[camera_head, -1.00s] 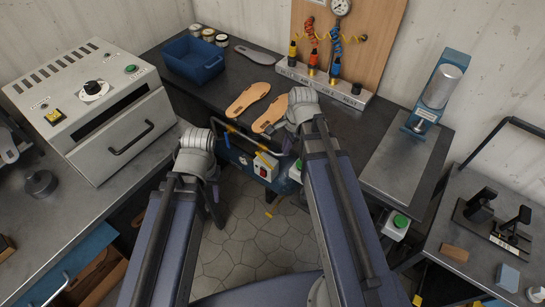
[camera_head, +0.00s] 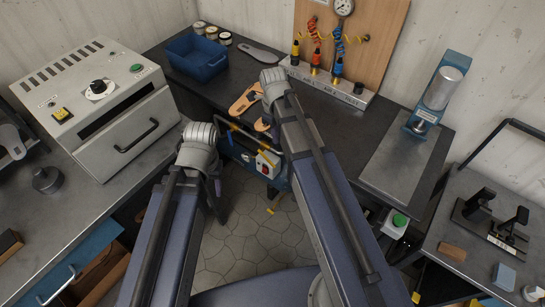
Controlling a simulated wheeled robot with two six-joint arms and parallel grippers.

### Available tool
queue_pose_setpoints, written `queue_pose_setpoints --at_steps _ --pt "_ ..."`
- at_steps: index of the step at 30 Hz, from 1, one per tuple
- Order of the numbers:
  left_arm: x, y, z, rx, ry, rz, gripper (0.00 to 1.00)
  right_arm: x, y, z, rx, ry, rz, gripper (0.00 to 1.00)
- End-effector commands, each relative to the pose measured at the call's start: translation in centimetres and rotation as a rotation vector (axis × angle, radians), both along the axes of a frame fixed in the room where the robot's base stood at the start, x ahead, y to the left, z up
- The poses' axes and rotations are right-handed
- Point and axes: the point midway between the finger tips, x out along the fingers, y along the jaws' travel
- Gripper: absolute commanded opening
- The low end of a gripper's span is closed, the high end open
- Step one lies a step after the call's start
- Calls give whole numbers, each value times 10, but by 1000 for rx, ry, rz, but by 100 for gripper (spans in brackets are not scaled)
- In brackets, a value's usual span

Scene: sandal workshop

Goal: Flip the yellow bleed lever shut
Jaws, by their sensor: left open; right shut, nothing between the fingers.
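A small yellow piece (camera_head: 271,211) shows low beneath the blue compressor (camera_head: 243,155) under the bench. It may be the bleed lever, but it is too small to tell its position. The compressor carries a white switch box with a red switch (camera_head: 265,168). My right gripper (camera_head: 273,92) is shut and empty, over the bench's front edge above the compressor. Its fingertips are hidden by its own wrist, and neither gripper visibly touches the yellow piece.
Sandal soles (camera_head: 246,97) lie on the back bench beside a blue bin (camera_head: 196,57). An air manifold (camera_head: 327,82) stands behind. A white oven (camera_head: 96,105) is at left, a blue press (camera_head: 438,93) at right. The tiled floor (camera_head: 245,245) between my arms looks clear.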

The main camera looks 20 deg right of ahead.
Motion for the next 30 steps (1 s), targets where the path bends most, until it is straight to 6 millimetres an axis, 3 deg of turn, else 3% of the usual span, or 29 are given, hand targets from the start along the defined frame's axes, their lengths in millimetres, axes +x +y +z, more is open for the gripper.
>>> queue_pose_setpoints --at_steps 14,30 --pt "0 0 -9 0 0 0 50 0 0 -9 1 -1 2 0" --pt "0 0 -76 0 0 0 50 -3 -3 -76 1 -1 3 0"
